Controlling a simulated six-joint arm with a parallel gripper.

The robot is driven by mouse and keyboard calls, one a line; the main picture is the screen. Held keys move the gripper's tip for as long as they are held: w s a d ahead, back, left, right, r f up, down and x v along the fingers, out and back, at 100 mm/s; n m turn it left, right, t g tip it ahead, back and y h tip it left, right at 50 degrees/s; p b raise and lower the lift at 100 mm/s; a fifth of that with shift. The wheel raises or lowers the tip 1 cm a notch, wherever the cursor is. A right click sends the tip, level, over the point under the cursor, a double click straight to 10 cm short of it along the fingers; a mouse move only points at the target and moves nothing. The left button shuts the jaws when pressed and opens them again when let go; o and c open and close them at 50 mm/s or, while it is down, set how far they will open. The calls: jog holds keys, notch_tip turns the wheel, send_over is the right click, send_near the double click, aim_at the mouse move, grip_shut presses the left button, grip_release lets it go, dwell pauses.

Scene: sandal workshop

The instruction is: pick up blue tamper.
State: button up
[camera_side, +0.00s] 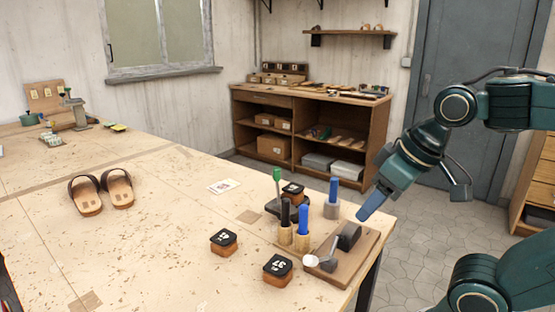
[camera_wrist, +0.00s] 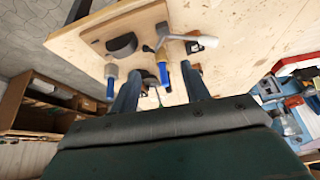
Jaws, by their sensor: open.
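Two upright tools have blue handles, and I cannot tell which the task means. One blue tamper (camera_side: 303,230) has a wooden foot and stands near the board. The other blue-handled tool (camera_side: 333,198) has a grey foot and stands farther back. In the wrist view the wooden-footed one (camera_wrist: 163,73) shows between my fingers in the picture, and the grey-footed one (camera_wrist: 111,82) shows left of them. My gripper (camera_side: 363,214) is open, raised at the table's right edge, right of both tools. Its fingers (camera_wrist: 161,80) appear empty.
A black-handled tool (camera_side: 285,222) stands close beside the wooden-footed tamper. A wooden board (camera_side: 352,268) holds a dark half-round piece (camera_side: 349,236) and a pale-headed tool (camera_side: 311,260). Black-topped blocks (camera_side: 277,268) sit nearby. Sandals (camera_side: 103,190) lie left; the table between is mostly clear.

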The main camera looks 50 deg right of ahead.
jog(key=w+d+r+m+g, duration=0.1)
jog(key=w+d+r+m, duration=0.2)
jog(key=w+m, duration=0.15)
jog(key=m+g, duration=0.4)
jog(key=m, duration=0.7)
send_over(335, 178)
jog(key=shift+w+d, duration=0.1)
jog(key=shift+w, duration=0.05)
jog(key=shift+f, duration=4.3)
jog(key=shift+f, duration=2.55)
